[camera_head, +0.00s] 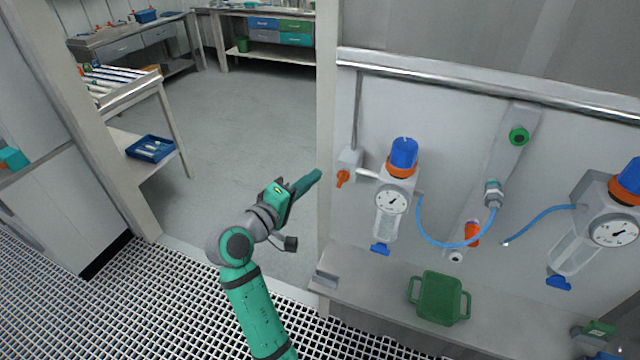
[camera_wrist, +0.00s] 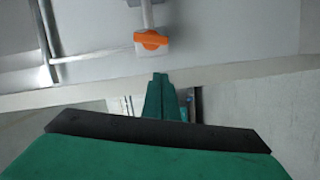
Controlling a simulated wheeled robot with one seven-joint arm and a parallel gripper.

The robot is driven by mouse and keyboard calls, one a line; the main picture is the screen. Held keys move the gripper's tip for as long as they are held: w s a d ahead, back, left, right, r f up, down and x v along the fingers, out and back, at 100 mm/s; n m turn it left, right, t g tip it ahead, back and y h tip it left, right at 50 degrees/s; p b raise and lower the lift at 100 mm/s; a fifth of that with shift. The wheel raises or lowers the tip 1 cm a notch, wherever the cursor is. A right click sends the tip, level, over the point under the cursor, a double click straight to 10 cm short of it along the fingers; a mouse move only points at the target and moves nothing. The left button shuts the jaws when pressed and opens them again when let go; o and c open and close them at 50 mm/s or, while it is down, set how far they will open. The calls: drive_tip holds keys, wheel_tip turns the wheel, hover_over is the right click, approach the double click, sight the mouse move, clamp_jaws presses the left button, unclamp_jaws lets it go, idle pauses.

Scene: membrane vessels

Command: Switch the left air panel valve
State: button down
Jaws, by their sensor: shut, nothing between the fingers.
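The left air panel valve is a small orange handle (camera_head: 343,178) on a grey block, on the panel wall just left of the left regulator. In the wrist view the orange handle (camera_wrist: 151,40) lies crosswise, ahead of and above my fingertips. My gripper (camera_head: 318,174) is shut and empty, its fingers pointing right toward the handle. In the wrist view its green fingers (camera_wrist: 160,76) are together, apart from the handle in the picture. The left regulator (camera_head: 397,185) has a blue knob, a round gauge and a clear bowl.
A wall post (camera_head: 326,130) stands between the fingertips and the panel. Below the panel is a grey shelf (camera_head: 385,290) with a green tray (camera_head: 439,298). A second regulator (camera_head: 605,225) and blue hoses are to the right. Open floor (camera_head: 240,110) lies behind the arm.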

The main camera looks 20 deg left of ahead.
drive_tip(key=f+v, duration=0.1)
drive_tip(key=v, duration=0.9)
drive_tip(key=s+d+f+g+y, duration=0.1)
drive_tip(key=s+d+f+y, duration=0.15)
drive_tip(key=f, duration=0.55)
drive_tip(key=s+d+f+y, duration=0.2)
drive_tip(key=s+d+f, duration=0.2)
drive_tip(key=f, duration=0.4)
drive_tip(key=s+d+f+g+y, duration=0.1)
drive_tip(key=s+d+f+y, duration=0.15)
drive_tip(key=f, duration=0.65)
drive_tip(key=s+d+f+m, duration=0.2)
drive_tip(key=s+d+m, duration=0.1)
drive_tip(key=s, duration=0.4)
drive_tip(key=s+d+f+m, duration=0.1)
drive_tip(key=s+d+m, duration=0.1)
drive_tip(key=s+d, duration=0.3)
drive_tip(key=s+d+r+m, duration=0.2)
drive_tip(key=s+d+m, duration=0.1)
drive_tip(key=s, duration=0.4)
drive_tip(key=s+d+r+m+t+h, duration=0.1)
drive_tip(key=s+d+r+m, duration=0.2)
drive_tip(key=s, duration=0.4)
drive_tip(key=shift+h, duration=0.3)
drive_tip(key=shift+r, duration=0.1)
